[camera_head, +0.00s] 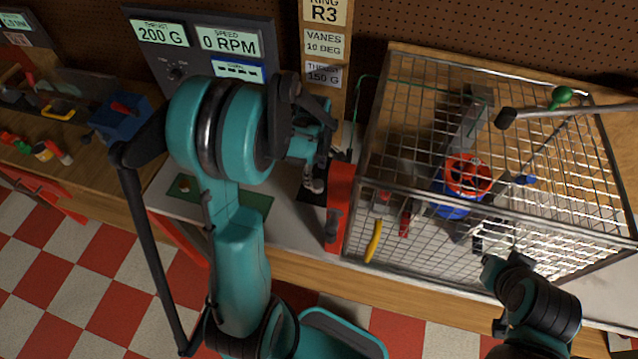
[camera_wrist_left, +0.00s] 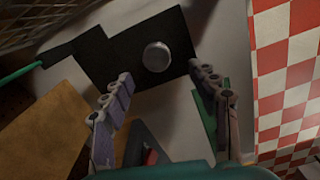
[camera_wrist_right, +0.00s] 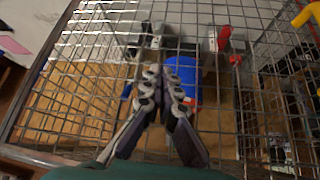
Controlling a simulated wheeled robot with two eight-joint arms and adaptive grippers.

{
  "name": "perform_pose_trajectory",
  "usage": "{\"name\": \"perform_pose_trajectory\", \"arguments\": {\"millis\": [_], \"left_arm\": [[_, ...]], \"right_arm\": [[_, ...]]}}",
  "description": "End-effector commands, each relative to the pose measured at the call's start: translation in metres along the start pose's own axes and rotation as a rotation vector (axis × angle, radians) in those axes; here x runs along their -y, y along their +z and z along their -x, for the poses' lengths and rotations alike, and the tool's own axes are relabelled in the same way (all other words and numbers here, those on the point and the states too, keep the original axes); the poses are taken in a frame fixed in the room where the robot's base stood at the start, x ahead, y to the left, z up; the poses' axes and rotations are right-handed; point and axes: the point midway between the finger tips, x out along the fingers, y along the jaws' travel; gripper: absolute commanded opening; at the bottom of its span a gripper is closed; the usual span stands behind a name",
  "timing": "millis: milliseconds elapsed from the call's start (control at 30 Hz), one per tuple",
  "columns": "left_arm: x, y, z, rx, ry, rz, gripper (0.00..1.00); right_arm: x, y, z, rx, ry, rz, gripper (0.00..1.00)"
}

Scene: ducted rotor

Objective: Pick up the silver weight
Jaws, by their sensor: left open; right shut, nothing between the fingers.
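The silver weight (camera_wrist_left: 156,57) is a round metal disc lying on a black pad (camera_wrist_left: 110,50) in the left wrist view. My left gripper (camera_wrist_left: 160,73) is open, with its fingers spread to either side of the weight's line and nothing between them. In the head view my left gripper (camera_head: 314,178) points down over the black pad, and I cannot clearly make out the weight there. My right gripper (camera_wrist_right: 165,78) is shut and empty in front of the wire cage.
The wire cage (camera_head: 400,130) encloses a red and blue rotor (camera_head: 467,176) right of my left gripper. A red upright block (camera_head: 340,205) stands close to that gripper. A green mat (camera_head: 252,201) lies left of the pad. A display panel (camera_head: 205,45) stands behind.

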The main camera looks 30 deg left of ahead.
Motion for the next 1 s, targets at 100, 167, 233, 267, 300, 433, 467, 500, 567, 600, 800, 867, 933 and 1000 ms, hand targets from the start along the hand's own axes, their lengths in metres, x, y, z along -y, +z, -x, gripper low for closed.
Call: {"name": "perform_pose_trajectory", "arguments": {"millis": [100,167,233,267,300,433,467,500,567,600,800,867,933,1000], "left_arm": [[-0.001,0.002,-0.017,0.000,0.000,-0.001,0.60],[-0.002,0.003,-0.027,0.000,0.000,-0.001,0.60],[-0.003,0.004,-0.038,0.000,0.000,-0.001,0.60],[-0.002,0.004,-0.042,0.000,0.000,-0.001,0.60],[-0.002,0.004,-0.046,0.000,0.000,-0.001,0.60],[-0.002,0.004,-0.054,0.000,0.000,0.000,0.60],[-0.002,0.004,-0.054,0.000,0.000,0.000,0.60],[-0.002,0.004,-0.054,0.000,0.000,0.000,0.60],[-0.002,0.004,-0.054,0.000,0.000,0.000,0.60],[-0.002,0.004,-0.054,0.000,0.000,0.000,0.60],[-0.002,0.004,-0.053,0.000,0.000,0.000,0.15],[-0.002,0.004,-0.053,0.000,0.000,0.000,0.00],[-0.002,0.004,-0.053,0.000,0.000,0.000,0.00],[-0.002,0.004,-0.053,0.000,0.000,0.000,0.00]], "right_arm": [[0.000,0.002,-0.003,0.000,0.000,0.000,0.00],[0.000,0.003,-0.004,0.000,0.000,0.000,0.00],[0.000,0.003,-0.005,0.000,0.000,0.000,0.00],[0.000,0.004,-0.006,0.000,0.000,0.000,0.00],[0.000,0.004,-0.006,0.000,0.000,0.000,0.00],[0.000,0.004,-0.007,0.000,0.000,0.000,0.00],[0.000,0.004,-0.007,0.000,0.000,0.000,0.00],[0.000,0.004,-0.007,0.000,0.000,0.000,0.00],[0.000,0.004,-0.006,0.000,0.000,0.000,0.00],[0.000,0.004,-0.006,0.000,0.000,0.000,0.00],[0.000,0.004,-0.006,0.000,0.000,0.000,0.00],[0.000,0.004,-0.006,0.000,0.000,0.000,0.00],[0.000,0.004,-0.006,0.000,0.000,0.000,0.00],[0.000,0.004,-0.006,0.000,0.000,0.000,0.00]]}}
